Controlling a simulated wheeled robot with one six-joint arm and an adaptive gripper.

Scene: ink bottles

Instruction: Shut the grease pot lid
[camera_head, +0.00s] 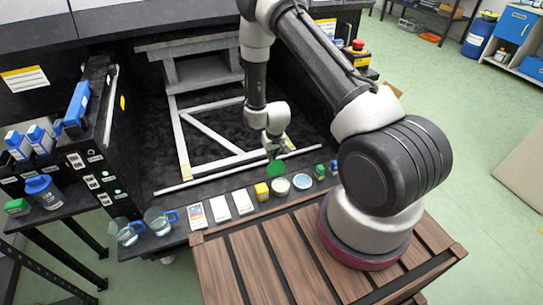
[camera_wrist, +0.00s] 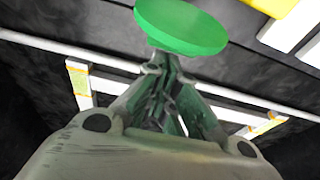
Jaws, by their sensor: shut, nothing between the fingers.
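A green round lid (camera_head: 275,168) stands tilted up at the back edge of a round pot with a pale top (camera_head: 281,187), on the front strip of the bench. It looks like the open lid of that pot, but the joint between them is too small to make out. My gripper (camera_head: 272,154) points down just behind and above the lid, with its fingers closed and empty. In the wrist view the fingertips (camera_wrist: 165,60) meet right by the green lid (camera_wrist: 180,27). I cannot tell whether they touch it. The pot itself does not show clearly there.
A second round pot (camera_head: 303,182) stands close on the right, then a small green item (camera_head: 320,171). A white frame (camera_head: 215,150) lies behind.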

